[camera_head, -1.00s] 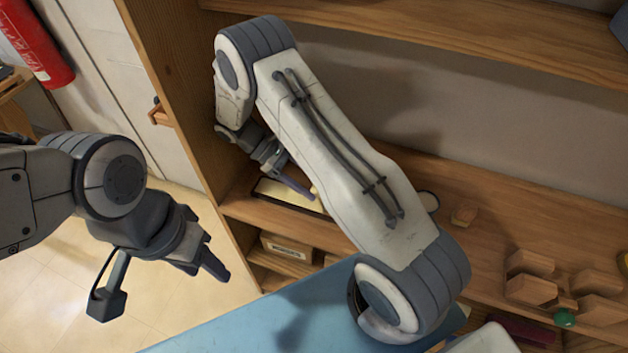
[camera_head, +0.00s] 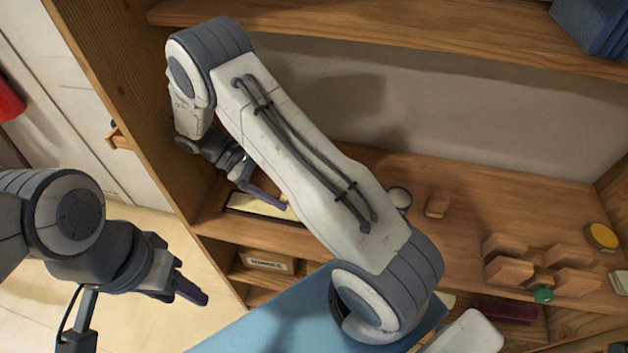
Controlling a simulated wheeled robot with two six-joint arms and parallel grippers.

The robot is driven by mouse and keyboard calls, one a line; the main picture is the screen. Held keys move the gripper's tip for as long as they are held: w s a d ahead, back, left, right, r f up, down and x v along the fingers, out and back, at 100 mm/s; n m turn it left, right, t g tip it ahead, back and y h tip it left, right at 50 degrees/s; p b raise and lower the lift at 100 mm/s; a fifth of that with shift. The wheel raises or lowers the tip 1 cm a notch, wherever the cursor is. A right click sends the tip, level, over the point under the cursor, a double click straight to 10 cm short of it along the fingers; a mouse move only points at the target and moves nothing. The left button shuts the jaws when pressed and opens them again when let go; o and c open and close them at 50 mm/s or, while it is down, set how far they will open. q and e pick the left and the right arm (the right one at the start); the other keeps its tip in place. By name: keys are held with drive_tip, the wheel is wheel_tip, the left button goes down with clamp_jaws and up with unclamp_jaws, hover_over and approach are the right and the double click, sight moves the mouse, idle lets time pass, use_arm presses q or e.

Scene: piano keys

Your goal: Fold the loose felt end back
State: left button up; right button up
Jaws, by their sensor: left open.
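My left gripper (camera_head: 188,287) is at the lower left, over the floor and in front of the shelf unit, and touches nothing there. Its fingers point to the right and are seen nearly edge-on. My right arm crosses the middle of the view, and its gripper (camera_head: 262,194) hangs by the shelf at the left. Its fingers are above or beside a pale, flat piece in a dark frame (camera_head: 250,206). The arm hides much of that piece. I cannot make out a loose felt end, nor whether the right fingers touch anything.
A wooden shelf (camera_head: 480,215) holds several wooden blocks (camera_head: 510,270), a green knob (camera_head: 543,294) and a yellow round tin (camera_head: 601,236). A blue surface (camera_head: 285,315) lies below my right arm. A labelled box (camera_head: 268,262) sits on a lower shelf. Open floor lies at the left.

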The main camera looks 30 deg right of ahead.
drive_tip(key=shift+s+d+r, duration=0.1)
drive_tip(key=shift+s+r, duration=0.05)
drive_tip(key=shift+r, duration=0.75)
drive_tip(key=s+d+r+b, duration=0.2)
drive_tip(key=s+d+r, duration=0.4)
drive_tip(key=s+d, duration=0.1)
drive_tip(key=shift+s+d+r, duration=0.15)
drive_tip(key=shift+s+r, duration=0.25)
drive_tip(key=shift+s, duration=0.4)
